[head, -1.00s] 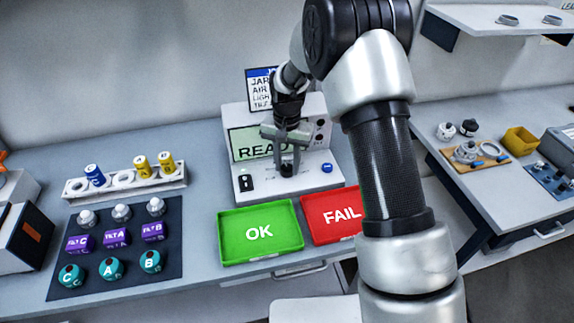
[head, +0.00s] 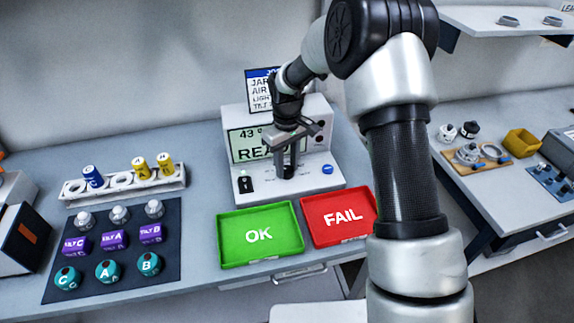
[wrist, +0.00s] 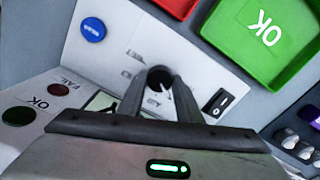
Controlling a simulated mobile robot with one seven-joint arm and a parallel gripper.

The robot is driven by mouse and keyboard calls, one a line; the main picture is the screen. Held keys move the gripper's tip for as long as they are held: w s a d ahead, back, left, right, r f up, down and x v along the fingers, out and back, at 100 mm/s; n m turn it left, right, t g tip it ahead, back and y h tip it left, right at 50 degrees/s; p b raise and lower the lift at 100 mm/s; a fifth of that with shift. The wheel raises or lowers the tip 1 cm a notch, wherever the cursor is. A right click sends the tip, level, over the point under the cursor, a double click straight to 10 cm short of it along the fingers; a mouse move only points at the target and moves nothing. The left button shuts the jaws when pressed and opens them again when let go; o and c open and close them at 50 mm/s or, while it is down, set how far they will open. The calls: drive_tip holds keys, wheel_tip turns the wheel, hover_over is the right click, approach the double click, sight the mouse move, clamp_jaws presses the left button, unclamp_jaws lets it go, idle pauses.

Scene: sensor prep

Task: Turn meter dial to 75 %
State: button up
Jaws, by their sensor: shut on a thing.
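The meter (head: 325,157) is a white console on the bench with a pale green screen (head: 240,151); the visible part reads "43" and "REA", the rest hidden behind my gripper. Its dark dial (head: 288,172) sits on the sloped front panel. My gripper (head: 284,167) points down at the panel, shut on the dial. In the wrist view my gripper (wrist: 160,88) has its two fingers on either side of the round black dial (wrist: 159,76). A blue button (wrist: 93,29) and a black rocker switch (wrist: 217,103) flank the dial.
A green OK tray (head: 232,250) and a red FAIL tray (head: 350,232) lie in front of the meter. At left are a dark mat (head: 100,291) with several parts and a white rack (head: 122,190) with jars. A side bench stands right.

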sight(287, 169)
drive_tip(key=n, duration=0.3)
drive_tip(key=shift+n, duration=0.3)
drive_tip(key=shift+n+p, duration=0.4)
drive_tip(key=shift+n, duration=1.4)
drive_tip(key=o, duration=1)
drive_tip(key=shift+o, duration=0.2)
drive_tip(key=shift+r, duration=0.15)
wheel_tip(287, 169, up, 17)
drive_tip(key=shift+p, duration=0.3)
drive_tip(key=shift+r, duration=0.15)
